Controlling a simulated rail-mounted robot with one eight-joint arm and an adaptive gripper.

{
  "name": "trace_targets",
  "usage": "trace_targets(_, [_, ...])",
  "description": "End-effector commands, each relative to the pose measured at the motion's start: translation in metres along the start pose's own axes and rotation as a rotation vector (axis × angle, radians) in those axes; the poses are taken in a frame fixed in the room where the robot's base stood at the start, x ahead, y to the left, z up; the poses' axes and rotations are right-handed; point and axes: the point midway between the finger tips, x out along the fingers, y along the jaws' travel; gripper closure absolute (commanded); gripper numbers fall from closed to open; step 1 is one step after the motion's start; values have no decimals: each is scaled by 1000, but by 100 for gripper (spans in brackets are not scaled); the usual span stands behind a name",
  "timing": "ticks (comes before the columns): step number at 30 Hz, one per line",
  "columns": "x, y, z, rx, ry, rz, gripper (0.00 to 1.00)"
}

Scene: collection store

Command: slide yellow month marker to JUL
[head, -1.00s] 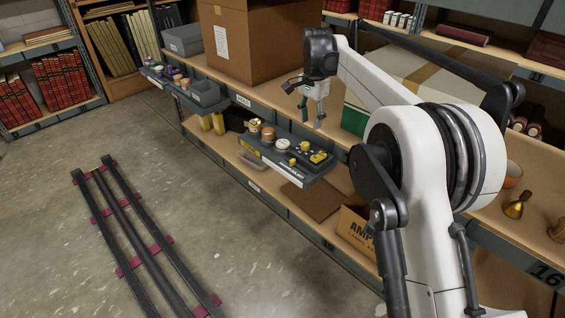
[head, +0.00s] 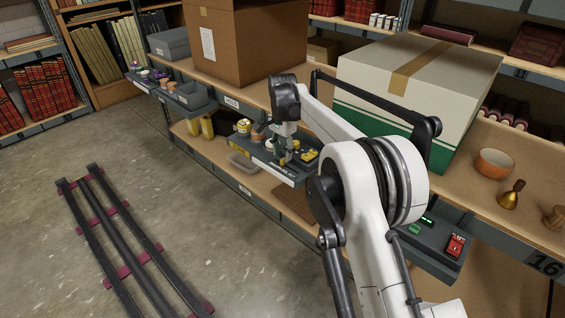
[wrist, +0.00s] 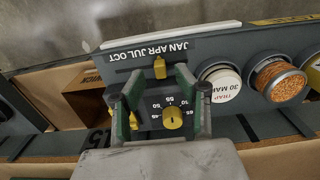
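The yellow month marker (wrist: 160,67) sits on a dark slot in the grey panel (wrist: 215,43), beside the white JAN APR JUL OCT lettering (wrist: 147,50). It is right of the lettering's middle in the wrist view; I cannot tell its exact month. My gripper (wrist: 149,86) is open. I see no contact with the marker. In the head view my gripper (head: 287,153) is down at the panel and hides part of it; the marker is not clear there.
A yellow dial (wrist: 172,117) lies between the fingers. A large brown carton (head: 238,45) and a white-green carton (head: 400,105) stand on the shelf above.

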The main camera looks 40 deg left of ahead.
Motion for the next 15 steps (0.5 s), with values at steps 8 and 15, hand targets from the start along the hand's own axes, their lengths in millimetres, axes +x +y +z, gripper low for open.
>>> trace_targets(8, [28,0,0,0,0,0,68])
trace_targets(15, [30,0,0,0,0,0,68])
